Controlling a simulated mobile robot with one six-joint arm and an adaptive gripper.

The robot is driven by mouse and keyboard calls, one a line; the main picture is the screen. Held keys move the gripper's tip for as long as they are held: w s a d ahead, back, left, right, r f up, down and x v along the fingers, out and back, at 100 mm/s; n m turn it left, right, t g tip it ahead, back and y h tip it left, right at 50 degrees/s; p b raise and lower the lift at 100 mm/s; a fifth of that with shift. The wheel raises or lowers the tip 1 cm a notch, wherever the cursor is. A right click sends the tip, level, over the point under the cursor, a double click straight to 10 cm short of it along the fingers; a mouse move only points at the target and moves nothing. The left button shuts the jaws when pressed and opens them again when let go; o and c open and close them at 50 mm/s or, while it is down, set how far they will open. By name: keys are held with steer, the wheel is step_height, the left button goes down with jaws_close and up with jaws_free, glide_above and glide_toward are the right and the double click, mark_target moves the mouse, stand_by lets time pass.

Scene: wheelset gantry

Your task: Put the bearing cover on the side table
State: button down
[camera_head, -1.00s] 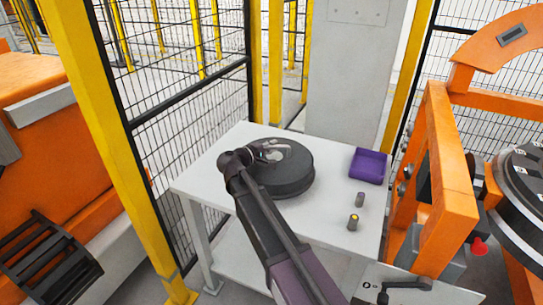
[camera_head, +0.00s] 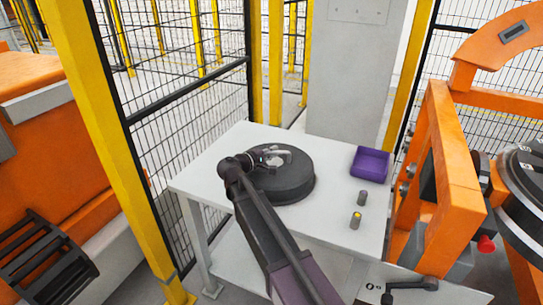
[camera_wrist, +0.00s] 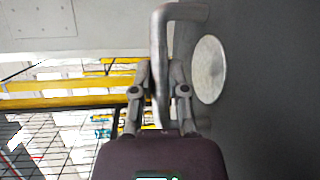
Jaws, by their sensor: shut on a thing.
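The bearing cover (camera_head: 290,186) is a thick dark round disc with a metal handle on top. It is over the back middle of the white side table (camera_head: 215,175), level, and looks to be at or very near the tabletop; I cannot tell for sure whether it touches. My gripper (camera_head: 272,158) is at the handle on the cover's top. In the wrist view my gripper (camera_wrist: 160,90) is shut on the handle (camera_wrist: 163,50), one finger on each side. The cover's dark face (camera_wrist: 270,110) fills the right side there, with a pale round patch.
A purple tray (camera_head: 370,165) is at the table's back right. An orange frame (camera_head: 440,170) is close to the table's right. Mesh fencing with yellow posts (camera_head: 110,150) stands left and behind.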

stand_by(0.3)
steer(key=c, duration=0.6)
jaws_free()
steer(key=shift+f, duration=0.1)
steer(key=shift+c, duration=0.2)
steer(key=shift+r, duration=0.2)
steer(key=p+v, duration=0.1)
steer(key=v, duration=1.1)
steer(key=shift+p, duration=0.35)
